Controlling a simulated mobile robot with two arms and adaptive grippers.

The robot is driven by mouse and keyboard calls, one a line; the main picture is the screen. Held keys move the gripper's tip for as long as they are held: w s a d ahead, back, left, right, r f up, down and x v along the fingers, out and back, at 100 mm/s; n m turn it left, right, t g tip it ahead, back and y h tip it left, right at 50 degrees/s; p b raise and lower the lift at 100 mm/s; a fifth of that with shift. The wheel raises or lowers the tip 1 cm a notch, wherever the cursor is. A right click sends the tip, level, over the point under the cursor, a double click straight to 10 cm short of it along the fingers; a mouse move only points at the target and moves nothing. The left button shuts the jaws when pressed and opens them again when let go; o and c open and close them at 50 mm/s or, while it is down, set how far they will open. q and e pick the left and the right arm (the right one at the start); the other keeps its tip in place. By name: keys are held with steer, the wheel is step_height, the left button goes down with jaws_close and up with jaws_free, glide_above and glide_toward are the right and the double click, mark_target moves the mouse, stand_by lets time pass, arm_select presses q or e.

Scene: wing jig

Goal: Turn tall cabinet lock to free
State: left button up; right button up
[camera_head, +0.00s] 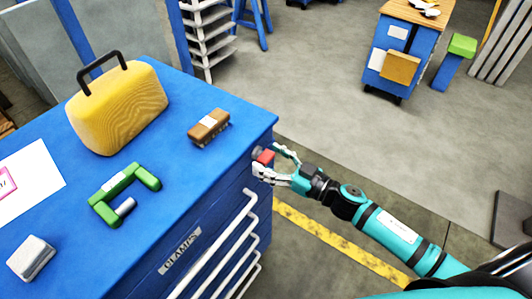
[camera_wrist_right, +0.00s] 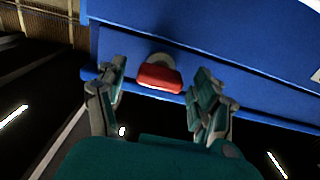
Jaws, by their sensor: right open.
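The lock is a red knob (camera_head: 266,157) on a grey round base, on the side of the blue cabinet (camera_head: 215,215) near its top right corner. In the right wrist view the red knob (camera_wrist_right: 160,77) lies about level, in front of the grey disc (camera_wrist_right: 163,61). My right gripper (camera_head: 277,162) is at the knob, with its fingers apart. In the wrist view one finger of the right gripper (camera_wrist_right: 160,90) is on each side of the knob, with visible gaps. My left gripper is not in view.
On the cabinet top are a yellow case (camera_head: 118,108), a brown block-like brush (camera_head: 209,127), a green clamp (camera_head: 125,192) and a white block (camera_head: 31,258). Drawer handles (camera_head: 222,240) run along the cabinet front.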

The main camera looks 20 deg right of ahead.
steer(key=shift+w+a, duration=0.45)
steer(key=shift+w, duration=0.15)
steer(key=c, duration=1.2)
steer(key=shift+o, duration=0.2)
